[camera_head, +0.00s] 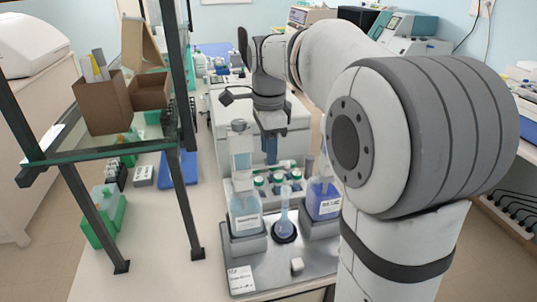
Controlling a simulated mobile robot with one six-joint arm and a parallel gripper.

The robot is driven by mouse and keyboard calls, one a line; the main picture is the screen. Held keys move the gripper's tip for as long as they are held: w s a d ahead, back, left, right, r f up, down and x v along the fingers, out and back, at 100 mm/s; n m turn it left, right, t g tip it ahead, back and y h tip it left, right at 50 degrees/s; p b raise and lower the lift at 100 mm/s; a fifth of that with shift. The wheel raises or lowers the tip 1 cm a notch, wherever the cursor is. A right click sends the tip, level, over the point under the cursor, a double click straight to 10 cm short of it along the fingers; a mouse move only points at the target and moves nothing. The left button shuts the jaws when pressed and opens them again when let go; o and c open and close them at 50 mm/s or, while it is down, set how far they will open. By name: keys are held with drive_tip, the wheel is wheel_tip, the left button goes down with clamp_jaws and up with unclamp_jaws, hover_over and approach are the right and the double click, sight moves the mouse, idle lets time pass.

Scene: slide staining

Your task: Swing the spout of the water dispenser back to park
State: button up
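Two bottle-top dispensers stand on a grey metal tray (268,268). The left dispenser (245,207) has a pale blue bottle with a tall clear and white head. The right dispenser (325,197) holds deeper blue-violet liquid and is partly hidden by my arm. Their labels are too small to read surely, so I cannot tell which is the water dispenser. No spout can be made out clearly. My gripper (270,154) points down above the tray, just right of the left dispenser's head. Its fingers look close together, but whether they are shut or touch anything is unclear.
A volumetric flask (284,218) stands in a dark ring between the dispensers. Several green-capped bottles (278,183) are behind it. A small white block (297,265) and a label card (241,279) lie in front. A dark-framed shelf (100,150) stands left.

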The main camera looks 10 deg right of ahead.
drive_tip(key=shift+f, duration=1.1)
clamp_jaws()
